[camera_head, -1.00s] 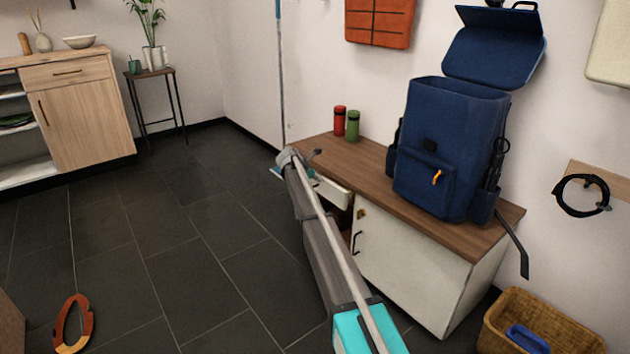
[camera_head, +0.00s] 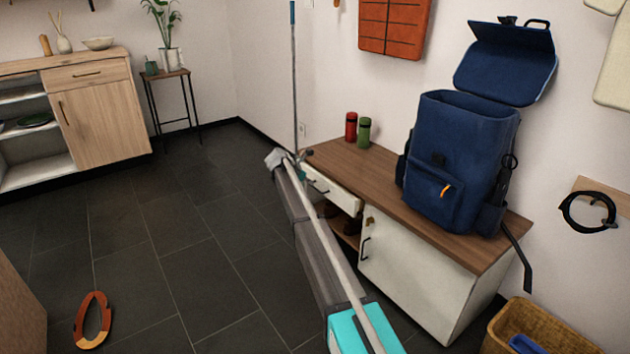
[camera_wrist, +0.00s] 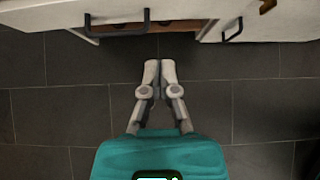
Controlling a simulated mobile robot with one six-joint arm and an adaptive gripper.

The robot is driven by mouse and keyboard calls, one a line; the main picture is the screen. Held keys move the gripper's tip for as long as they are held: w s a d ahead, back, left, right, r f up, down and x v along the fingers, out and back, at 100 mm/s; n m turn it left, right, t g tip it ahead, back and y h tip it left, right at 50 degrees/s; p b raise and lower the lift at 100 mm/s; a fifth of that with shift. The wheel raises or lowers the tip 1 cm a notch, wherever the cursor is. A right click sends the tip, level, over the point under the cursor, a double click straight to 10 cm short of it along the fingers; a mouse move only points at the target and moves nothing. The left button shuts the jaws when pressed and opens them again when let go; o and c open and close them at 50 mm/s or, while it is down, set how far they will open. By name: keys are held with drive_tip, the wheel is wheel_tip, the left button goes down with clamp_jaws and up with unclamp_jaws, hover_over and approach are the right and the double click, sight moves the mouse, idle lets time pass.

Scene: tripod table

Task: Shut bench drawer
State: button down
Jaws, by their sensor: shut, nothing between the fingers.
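The bench (camera_head: 385,178) has a brown wooden top and white fronts. Its white drawer (camera_head: 346,200), under the left end of the top, stands partly out, with a dark handle (camera_head: 319,187). In the wrist view the drawer front (camera_wrist: 50,17) and its handle (camera_wrist: 118,23) show along the top edge. My gripper (camera_wrist: 158,70) is shut and empty, its fingertips together just short of the bench front, near the handle's right end.
A bench door (camera_head: 400,270) with a dark handle is right of the open compartment. A blue backpack (camera_head: 455,165), red bottle (camera_head: 351,128) and green bottle (camera_head: 364,133) stand on the bench. A wicker basket (camera_head: 545,325) is at lower right. The floor at left is mostly clear.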

drive_tip(key=shift+p+v, duration=0.45)
drive_tip(key=shift+v, duration=0.55)
drive_tip(key=c, duration=1.4)
unclamp_jaws()
drive_tip(key=c, duration=1.1)
unclamp_jaws()
drive_tip(key=shift+c, duration=0.2)
drive_tip(key=shift+o, duration=1)
drive_tip(key=shift+s+d, duration=0.15)
drive_tip(key=shift+s, duration=0.1)
drive_tip(key=shift+o, duration=1.1)
drive_tip(key=s+d+m+g+y+p, duration=0.1)
drive_tip(key=s+d+m, duration=0.4)
drive_tip(key=s, duration=0.6)
drive_tip(key=shift+s+r+p, duration=0.15)
drive_tip(key=shift+r+p, duration=0.05)
drive_tip(key=shift+p, duration=0.5)
drive_tip(key=s+d+r+m+g+y+p, duration=0.1)
drive_tip(key=s+m, duration=0.5)
drive_tip(key=s, duration=0.7)
drive_tip(key=s+d+r+m+g+y+p, duration=0.1)
drive_tip(key=s+d+m+y+p, duration=0.2)
drive_tip(key=s+m, duration=0.4)
drive_tip(key=s+d+r+m+g+y+p, duration=0.1)
drive_tip(key=s+m, duration=0.5)
drive_tip(key=s, duration=1.4)
drive_tip(key=shift+s+d+r+g+y+p, duration=0.25)
drive_tip(key=shift+d+g+y+p, duration=0.15)
drive_tip(key=shift+d+y+p, duration=0.5)
drive_tip(key=shift+s+a, duration=0.1)
